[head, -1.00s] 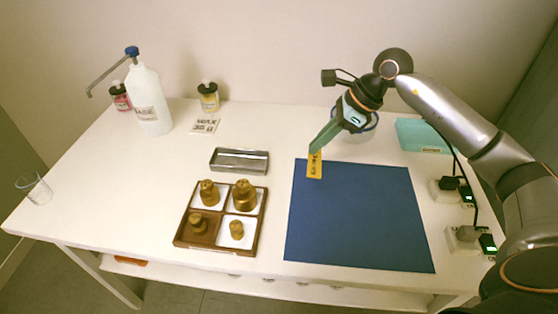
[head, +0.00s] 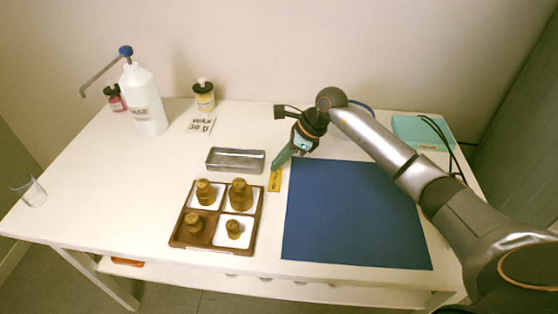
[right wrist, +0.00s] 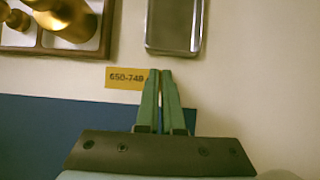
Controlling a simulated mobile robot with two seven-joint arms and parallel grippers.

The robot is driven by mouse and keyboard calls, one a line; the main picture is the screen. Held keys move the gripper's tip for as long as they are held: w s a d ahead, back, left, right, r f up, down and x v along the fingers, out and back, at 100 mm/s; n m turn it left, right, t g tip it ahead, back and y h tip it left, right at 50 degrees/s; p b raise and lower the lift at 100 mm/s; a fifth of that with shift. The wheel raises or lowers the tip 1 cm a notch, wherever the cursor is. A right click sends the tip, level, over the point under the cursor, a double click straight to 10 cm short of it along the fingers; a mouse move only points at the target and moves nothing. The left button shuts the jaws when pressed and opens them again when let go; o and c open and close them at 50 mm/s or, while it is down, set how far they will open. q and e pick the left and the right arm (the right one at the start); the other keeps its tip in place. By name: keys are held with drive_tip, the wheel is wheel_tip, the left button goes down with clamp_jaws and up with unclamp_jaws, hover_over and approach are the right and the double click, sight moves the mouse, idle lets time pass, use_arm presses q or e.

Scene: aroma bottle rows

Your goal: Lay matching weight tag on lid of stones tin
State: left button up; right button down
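My right gripper (head: 275,167) is shut on a yellow weight tag (head: 274,181), over the table between the metal tin and the blue mat. In the right wrist view the green fingertips (right wrist: 159,73) are nearly together and the tag (right wrist: 124,78), which seems to read 650-749, sticks out to their left. A grey rectangular metal tin (head: 236,160) lies just left of the gripper; it also shows in the right wrist view (right wrist: 174,25). I see no stones or label on it, so I cannot tell if it is the stones tin. My left gripper is out of view.
A brown divided tray (head: 215,245) with several brass weights stands in front of the tin. A blue mat (head: 350,215) lies to the right. A white pump bottle (head: 143,98), small bottles and a card (head: 200,124) are at the back left, a teal box (head: 420,130) at the back right.

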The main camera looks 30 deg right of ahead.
drive_tip(key=shift+f, duration=0.1)
drive_tip(key=c, duration=1.1)
unclamp_jaws()
drive_tip(key=shift+o, duration=0.2)
